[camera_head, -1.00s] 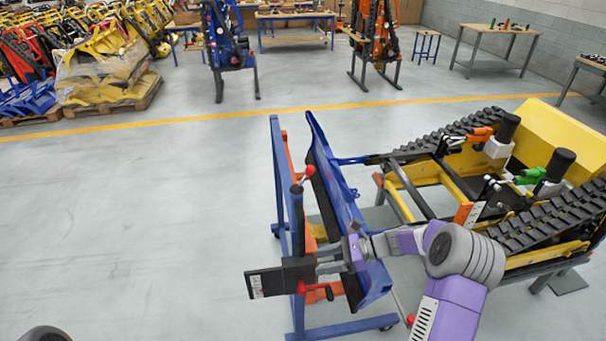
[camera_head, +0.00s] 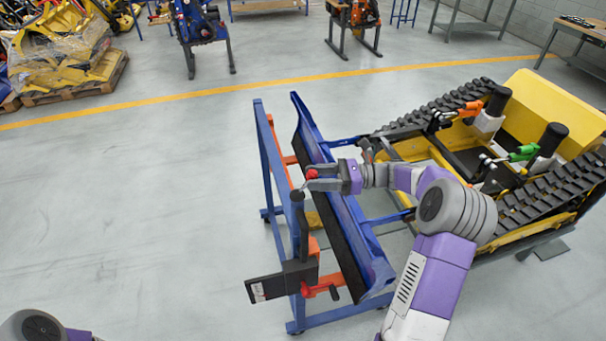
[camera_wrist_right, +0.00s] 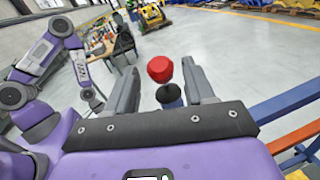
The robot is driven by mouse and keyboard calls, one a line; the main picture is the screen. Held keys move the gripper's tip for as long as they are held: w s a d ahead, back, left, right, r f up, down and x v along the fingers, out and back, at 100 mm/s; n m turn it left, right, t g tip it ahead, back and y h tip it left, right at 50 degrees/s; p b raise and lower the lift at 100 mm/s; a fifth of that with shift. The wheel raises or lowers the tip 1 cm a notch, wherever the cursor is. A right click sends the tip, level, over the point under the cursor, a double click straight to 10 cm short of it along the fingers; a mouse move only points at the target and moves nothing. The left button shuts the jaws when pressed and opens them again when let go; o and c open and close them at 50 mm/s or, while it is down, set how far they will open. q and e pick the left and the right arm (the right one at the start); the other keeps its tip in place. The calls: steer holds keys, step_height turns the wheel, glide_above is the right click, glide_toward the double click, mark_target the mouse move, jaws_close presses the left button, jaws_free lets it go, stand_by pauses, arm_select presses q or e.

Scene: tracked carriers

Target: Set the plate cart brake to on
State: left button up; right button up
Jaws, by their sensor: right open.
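The plate cart (camera_head: 264,165) is a blue frame with orange arms and a long blue plate (camera_head: 337,205) on its right side. A dark post (camera_head: 298,225) rises at its near end. A short lever with a red ball knob (camera_head: 311,174) leans to the right from the post's top. My right gripper (camera_head: 308,179) is open at the knob. In the right wrist view, the red knob (camera_wrist_right: 160,68) stands between the two spread fingers, with a gap visible on both sides. I cannot tell the brake's setting. My left gripper is not in view.
A yellow tracked carrier (camera_head: 548,105) with black tracks stands to the right of the cart. The floor left of the cart is clear.

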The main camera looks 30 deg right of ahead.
steer(key=shift+x, duration=1.7)
steer(key=shift+c, duration=0.3)
jaws_close()
